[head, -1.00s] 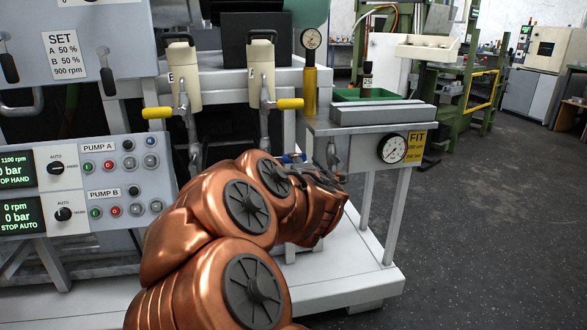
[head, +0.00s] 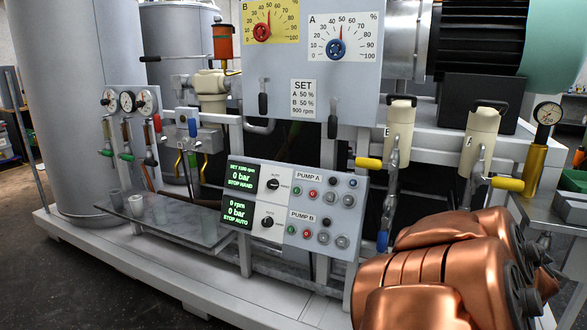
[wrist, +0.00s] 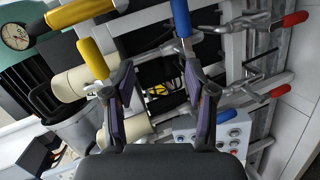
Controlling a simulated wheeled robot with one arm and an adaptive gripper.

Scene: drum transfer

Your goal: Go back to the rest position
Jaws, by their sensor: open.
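My gripper shows in the wrist view (wrist: 160,72) with its two dark fingers spread apart and nothing between them. In that view a yellow handle (wrist: 92,58) lies by the left finger and a blue handle (wrist: 181,18) lies beyond the right finger; I cannot tell whether either touches. In the head view my copper arm fills the lower right, and the gripper itself is not clearly visible there. The pump control panel (head: 345,190) is left of my arm, with green displays reading 0 bar, STOP HAND above and STOP AUTO below.
Valves with yellow handles (head: 368,163) stand just behind my arm. A gauge on a brass post (head: 547,113) is at the right edge. A large grey tank (head: 75,110) and a low shelf (head: 170,222) are on the left. Dark floor (head: 75,285) is open at the lower left.

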